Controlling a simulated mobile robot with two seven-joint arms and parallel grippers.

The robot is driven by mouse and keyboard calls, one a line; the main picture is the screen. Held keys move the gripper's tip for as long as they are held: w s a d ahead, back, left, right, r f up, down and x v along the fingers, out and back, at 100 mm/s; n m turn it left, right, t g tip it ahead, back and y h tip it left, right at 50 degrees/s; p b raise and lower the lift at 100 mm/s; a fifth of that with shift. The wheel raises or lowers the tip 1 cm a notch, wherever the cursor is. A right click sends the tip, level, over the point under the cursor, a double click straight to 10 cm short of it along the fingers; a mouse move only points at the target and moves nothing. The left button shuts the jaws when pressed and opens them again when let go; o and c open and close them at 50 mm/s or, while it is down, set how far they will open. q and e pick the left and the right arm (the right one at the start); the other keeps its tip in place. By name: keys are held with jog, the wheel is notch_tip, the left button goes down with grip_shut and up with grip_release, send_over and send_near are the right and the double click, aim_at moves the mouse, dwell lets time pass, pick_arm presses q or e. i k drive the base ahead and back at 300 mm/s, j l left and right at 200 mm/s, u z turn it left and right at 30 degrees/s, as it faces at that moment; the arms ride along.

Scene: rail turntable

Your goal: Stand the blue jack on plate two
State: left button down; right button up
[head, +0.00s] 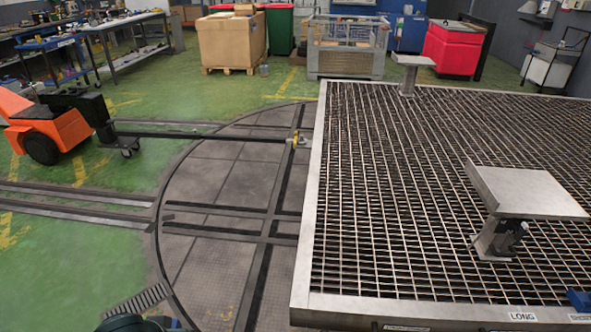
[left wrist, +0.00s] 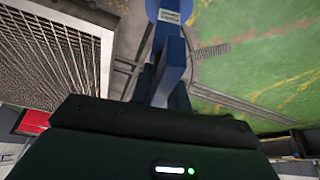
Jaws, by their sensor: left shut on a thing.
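In the left wrist view a blue upright part (left wrist: 172,55), which I take to be the blue jack, rises from my left gripper (left wrist: 160,95). The gripper is shut on it. A pale plate with print too small to read is at its far end. In the head view only dark parts of my left arm show at the bottom edge, left of the grating table. Two flat grey plates on posts stand on that table: a near one (head: 525,191) and a far one (head: 412,59). No readable number marks either as plate two. My right gripper is out of view.
The grating table (head: 306,220) fills the right, with a label reading LONG (head: 522,317). A blue piece (head: 578,300) is cut off at the right edge. A round turntable (head: 215,160) with rails and an orange tug (head: 45,125) lie left. The grating between the plates is clear.

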aim_at(533, 202)
jog(key=i+l+z, duration=0.1)
jog(key=l+z, duration=0.3)
jog(key=i+l+z, duration=0.15)
jog(key=l+z, duration=0.2)
jog(key=i+l+z, duration=0.2)
jog(key=l+z, duration=0.2)
jog(key=i+l+z, duration=0.15)
jog(key=l, duration=0.25)
jog(key=i+l+z, duration=0.1)
jog(key=i+l, duration=1.25)
jog(key=l, duration=0.15)
